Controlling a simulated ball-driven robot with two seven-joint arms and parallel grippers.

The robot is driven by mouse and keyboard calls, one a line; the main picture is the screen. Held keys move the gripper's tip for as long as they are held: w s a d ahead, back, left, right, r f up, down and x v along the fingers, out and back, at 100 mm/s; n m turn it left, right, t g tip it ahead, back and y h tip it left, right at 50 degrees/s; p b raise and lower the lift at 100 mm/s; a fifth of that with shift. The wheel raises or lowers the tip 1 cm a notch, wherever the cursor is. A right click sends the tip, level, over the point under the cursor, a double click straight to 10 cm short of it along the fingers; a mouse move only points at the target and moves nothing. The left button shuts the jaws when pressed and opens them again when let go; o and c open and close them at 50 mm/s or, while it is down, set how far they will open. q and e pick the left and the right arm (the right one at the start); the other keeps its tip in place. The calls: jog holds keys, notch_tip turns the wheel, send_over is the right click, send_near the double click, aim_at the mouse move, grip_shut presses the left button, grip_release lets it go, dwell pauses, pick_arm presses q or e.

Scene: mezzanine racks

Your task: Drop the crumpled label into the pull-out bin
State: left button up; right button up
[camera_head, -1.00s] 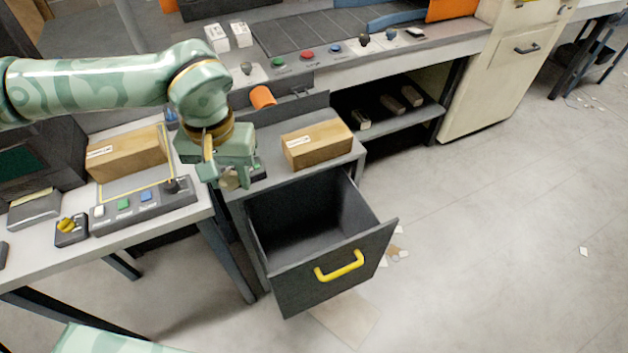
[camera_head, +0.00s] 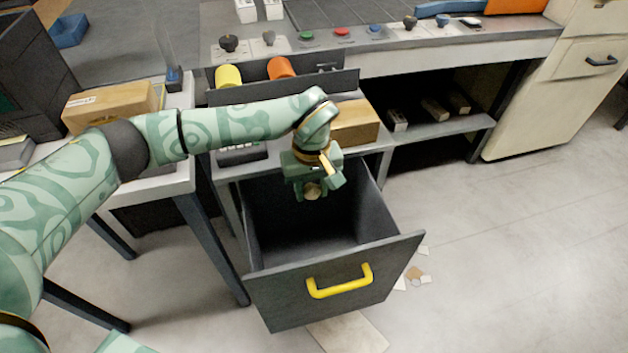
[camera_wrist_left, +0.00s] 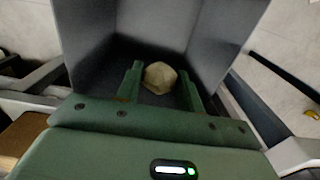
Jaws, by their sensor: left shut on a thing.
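The crumpled label (camera_head: 312,190) is a small beige wad. My left gripper (camera_head: 313,188) is shut on it and holds it over the open pull-out bin. In the left wrist view the label (camera_wrist_left: 160,77) sits between the two green fingers of my left gripper (camera_wrist_left: 160,88), with the bin's dark walls (camera_wrist_left: 212,30) around it. The pull-out bin (camera_head: 262,289) is a dark grey drawer with a yellow handle (camera_head: 340,282), pulled out from under the counter. The part of its floor that shows looks empty. My right gripper is not in view.
A cardboard box (camera_head: 355,122) stands on the counter behind the bin, partly hidden by my left arm. Another box (camera_head: 110,104) is on the left table. Paper scraps (camera_head: 414,274) lie on the floor right of the bin. The floor farther right is clear.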

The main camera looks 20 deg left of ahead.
aim_at(311, 186)
pick_arm(q)
jog(key=shift+f, duration=0.6)
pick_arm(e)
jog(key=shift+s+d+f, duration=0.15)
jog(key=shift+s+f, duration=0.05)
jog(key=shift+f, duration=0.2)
pick_arm(q)
jog(key=shift+r, duration=0.1)
jog(key=o, duration=1)
jog(key=shift+r, duration=0.1)
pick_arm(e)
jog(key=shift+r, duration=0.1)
pick_arm(q)
notch_tip(311, 186, up, 16)
jog(key=p, duration=0.4)
jog(key=shift+p, duration=0.3)
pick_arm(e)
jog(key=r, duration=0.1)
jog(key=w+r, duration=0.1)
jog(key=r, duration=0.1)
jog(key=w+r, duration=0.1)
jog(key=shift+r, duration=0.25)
